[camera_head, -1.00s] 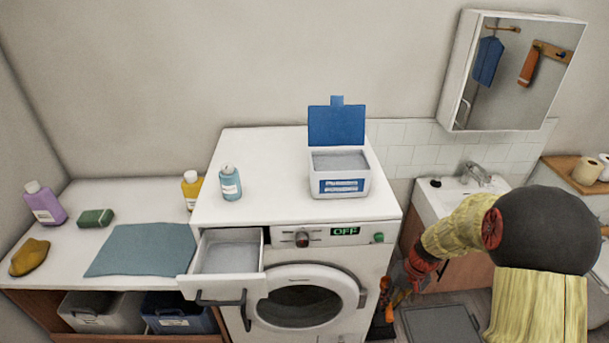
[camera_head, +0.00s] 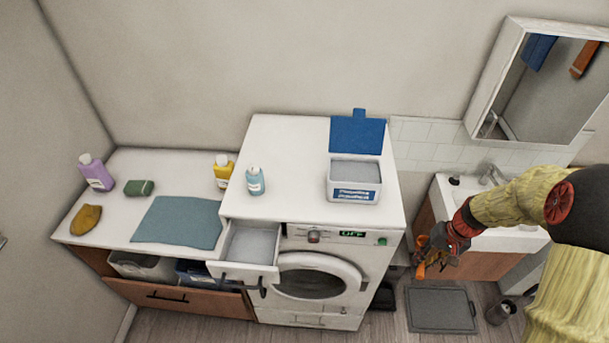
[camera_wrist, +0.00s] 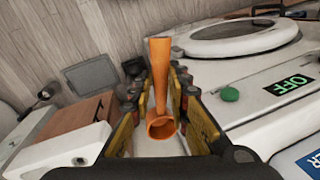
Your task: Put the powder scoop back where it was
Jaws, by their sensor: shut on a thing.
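My gripper (camera_head: 434,258) is at the right of the washing machine, in front of the sink cabinet. It is shut on the orange powder scoop (camera_wrist: 160,88), which stands between the fingers in the wrist view with its round cup toward the camera. In the head view the scoop (camera_head: 421,270) shows only as a small orange patch at the fingers. The open powder box (camera_head: 354,194), white with a blue label and raised blue lid (camera_head: 357,135), stands on top of the washing machine (camera_head: 290,212). Pale powder shows inside the box. The detergent drawer (camera_head: 249,245) is pulled open.
A light blue bottle (camera_head: 255,181) stands on the machine's left part. The counter on the left holds a yellow bottle (camera_head: 222,170), a purple bottle (camera_head: 96,172), a green sponge (camera_head: 140,188) and a blue cloth (camera_head: 180,222). The mirror cabinet (camera_head: 541,80) hangs above the sink.

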